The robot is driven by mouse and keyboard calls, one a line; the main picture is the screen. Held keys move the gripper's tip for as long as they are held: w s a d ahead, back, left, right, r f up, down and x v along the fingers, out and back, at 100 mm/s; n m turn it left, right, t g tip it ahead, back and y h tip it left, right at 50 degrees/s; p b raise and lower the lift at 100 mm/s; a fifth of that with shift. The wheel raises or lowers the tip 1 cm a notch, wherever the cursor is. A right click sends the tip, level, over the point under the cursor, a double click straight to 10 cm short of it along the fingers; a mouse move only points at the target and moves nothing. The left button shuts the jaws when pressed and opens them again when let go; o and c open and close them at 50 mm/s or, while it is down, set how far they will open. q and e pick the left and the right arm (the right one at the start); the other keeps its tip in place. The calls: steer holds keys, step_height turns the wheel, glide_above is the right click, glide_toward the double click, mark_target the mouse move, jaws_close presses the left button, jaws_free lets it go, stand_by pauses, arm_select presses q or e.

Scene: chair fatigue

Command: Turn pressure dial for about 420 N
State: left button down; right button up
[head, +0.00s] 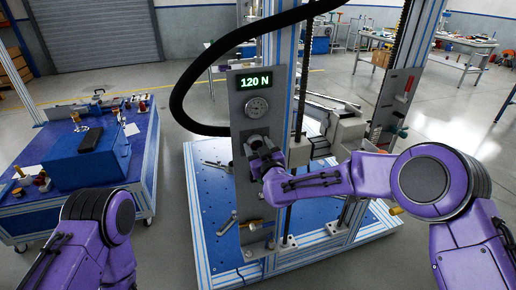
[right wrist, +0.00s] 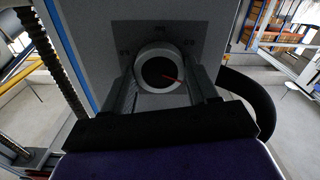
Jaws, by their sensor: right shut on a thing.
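The pressure dial is a round knob (right wrist: 160,72) with a light rim, a black face and a red pointer line. In the right wrist view the pointer aims right and slightly down. Small marks around the knob are too dark to read. My right gripper (right wrist: 163,90) is shut on the knob, with one finger on each side. In the head view the right gripper (head: 262,158) covers most of the knob on the grey panel (head: 243,205). My left gripper is out of view.
A black hose (head: 178,95) loops left of the panel. The test rig's blue base plate (head: 212,200) and metal posts stand around it. A blue cart (head: 140,170) with a blue box (head: 92,155) is at the left. Floor is free between cart and rig.

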steer(key=m+b, duration=0.1)
steer(key=m, duration=0.1)
steer(key=shift+f+m+b, duration=0.15)
steer(key=shift+m+b, duration=0.25)
steer(key=m+b, duration=0.2)
steer(key=m, duration=0.1)
steer(key=shift+d+m, duration=0.1)
steer(key=shift+m, duration=0.2)
steer(key=m+b, duration=0.2)
steer(key=m, duration=0.1)
steer(key=shift+m, duration=0.3)
steer(key=m+b, duration=0.2)
steer(key=m, duration=0.1)
steer(key=shift+f+m, duration=0.1)
steer(key=shift+m, duration=0.2)
steer(key=m+b, duration=0.2)
steer(key=m, duration=0.1)
steer(key=shift+w+d+m+b, duration=0.1)
steer(key=shift+m+b, duration=0.2)
steer(key=m+b, duration=0.2)
steer(key=m, duration=0.1)
steer(key=shift+f+m+b, duration=0.1)
steer(key=shift+m+b, duration=0.2)
steer(key=shift+m, duration=0.1)
steer(key=shift+m+b, duration=2.1)
steer(key=shift+m, duration=1)
